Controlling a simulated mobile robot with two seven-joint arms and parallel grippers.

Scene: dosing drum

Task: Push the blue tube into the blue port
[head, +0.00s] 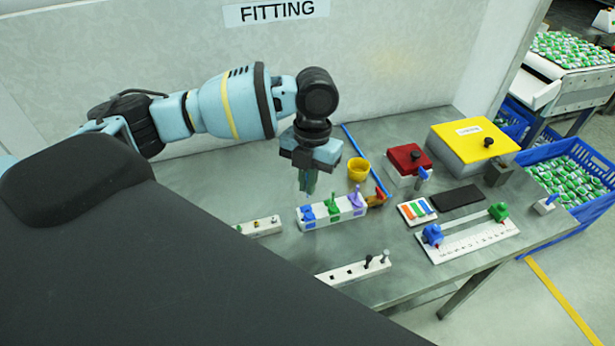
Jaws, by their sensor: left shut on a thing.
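A white block (340,213) on the grey table carries a blue port (308,214), a green port (333,209) and a purple port (356,198) in a row. My left gripper (308,186) points down just above the blue port's end of the block. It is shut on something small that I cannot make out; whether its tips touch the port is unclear. A long thin blue tube (354,141) lies behind and to the right of the gripper, near the wall. Its near end is by an orange-brown piece (381,195). My right gripper is not in view.
A yellow cup (358,169), a red-topped box (407,160) and a yellow-topped box (474,143) stand at the back right. A white ruled plate (468,240) lies right of the block. White strips (352,270) lie nearer. My dark body covers the lower left.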

